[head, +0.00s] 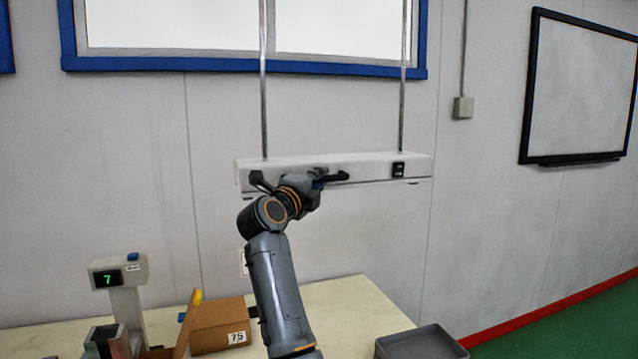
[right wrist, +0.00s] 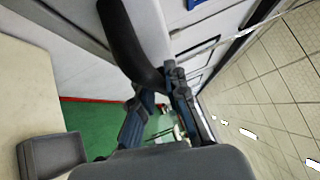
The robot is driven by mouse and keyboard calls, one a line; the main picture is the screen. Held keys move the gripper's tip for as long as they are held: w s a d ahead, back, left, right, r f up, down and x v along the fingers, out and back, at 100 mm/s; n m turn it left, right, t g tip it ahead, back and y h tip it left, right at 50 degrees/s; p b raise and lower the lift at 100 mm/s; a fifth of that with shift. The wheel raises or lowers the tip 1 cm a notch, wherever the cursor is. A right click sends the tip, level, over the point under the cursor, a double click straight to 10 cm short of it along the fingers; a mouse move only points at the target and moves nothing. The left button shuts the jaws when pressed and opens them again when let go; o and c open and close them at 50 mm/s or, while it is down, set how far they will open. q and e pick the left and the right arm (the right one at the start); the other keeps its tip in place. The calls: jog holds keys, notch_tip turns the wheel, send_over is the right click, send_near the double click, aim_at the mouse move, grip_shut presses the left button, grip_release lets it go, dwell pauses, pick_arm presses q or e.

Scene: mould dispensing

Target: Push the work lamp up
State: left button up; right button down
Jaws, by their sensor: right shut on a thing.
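The work lamp (head: 370,167) is a long white bar hanging level on two thin metal rods in front of the wall, with a black switch (head: 398,169) at its right. A dark handle (head: 342,176) is on its front. My right gripper (head: 318,181) is at the lamp's front, shut on the handle. In the right wrist view the dark curved handle (right wrist: 130,40) runs to the fingers of my right gripper (right wrist: 160,92). The fingertips are partly hidden in the head view. My left gripper is not in view.
Below is a pale table (head: 350,305) with a grey tray (head: 420,344), a cardboard box (head: 220,325) marked 75 and a scale display (head: 118,272) reading 7. A blue-framed window (head: 160,63) is behind the rods. A whiteboard (head: 580,90) hangs at right.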

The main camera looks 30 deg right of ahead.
notch_tip(320, 180, up, 15)
jog(key=p, duration=0.8)
jog(key=shift+p, duration=0.4)
jog(key=shift+s+r, duration=0.1)
jog(key=shift+r, duration=0.05)
jog(key=c, duration=1.4)
grip_release()
jog(key=shift+o, duration=0.3)
jog(key=shift+f, duration=0.2)
jog(key=shift+a, duration=0.1)
